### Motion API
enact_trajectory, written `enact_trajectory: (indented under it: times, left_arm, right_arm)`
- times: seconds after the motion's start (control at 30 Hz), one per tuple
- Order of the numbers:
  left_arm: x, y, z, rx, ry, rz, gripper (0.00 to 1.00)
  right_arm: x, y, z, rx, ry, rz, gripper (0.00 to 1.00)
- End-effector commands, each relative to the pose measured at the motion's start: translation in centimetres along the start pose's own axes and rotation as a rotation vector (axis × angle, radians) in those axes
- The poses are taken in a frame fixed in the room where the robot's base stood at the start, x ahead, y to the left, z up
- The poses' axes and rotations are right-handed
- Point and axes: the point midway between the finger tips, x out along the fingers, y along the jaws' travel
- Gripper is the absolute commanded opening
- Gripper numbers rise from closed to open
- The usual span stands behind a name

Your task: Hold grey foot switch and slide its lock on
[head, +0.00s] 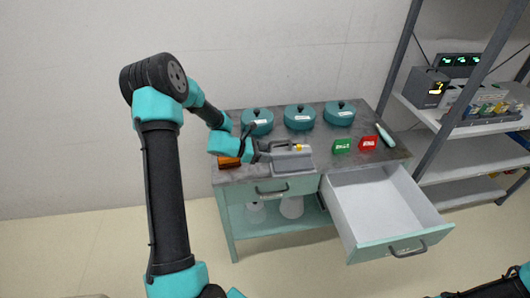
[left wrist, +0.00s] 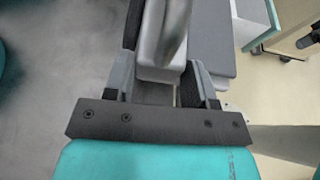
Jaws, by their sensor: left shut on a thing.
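The grey foot switch (head: 293,163) rests near the front edge of the cart top. A small yellow part (head: 298,147) shows on its upper side; I cannot tell the lock's position. My left gripper (head: 262,150) comes in from the left and is shut on the foot switch at its left end. In the left wrist view a grey piece of the foot switch (left wrist: 160,70) sits between the two dark finger pads (left wrist: 157,88). The fingers hide part of it. My right gripper is not in view; only part of the dark right arm shows at the bottom right.
Three teal lidded pots (head: 299,118) stand along the cart's back. An orange-brown block (head: 230,161) lies left of the switch. An open empty drawer (head: 377,205) juts out front right. Shelving (head: 440,122) is at right.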

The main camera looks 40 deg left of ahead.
Motion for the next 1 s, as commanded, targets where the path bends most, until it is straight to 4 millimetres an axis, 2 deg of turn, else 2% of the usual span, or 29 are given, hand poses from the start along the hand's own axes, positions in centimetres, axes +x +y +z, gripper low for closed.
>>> enact_trajectory:
  times: [0.43, 1.0]
  left_arm:
    - [0.1, 0.0, -0.1, -0.001, -0.001, 0.000, 0.02]
    - [0.8, 0.0, -2.0, -0.002, -0.001, 0.000, 0.02]
  right_arm:
    - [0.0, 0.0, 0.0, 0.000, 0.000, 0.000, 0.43]
    - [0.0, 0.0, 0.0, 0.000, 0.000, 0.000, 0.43]
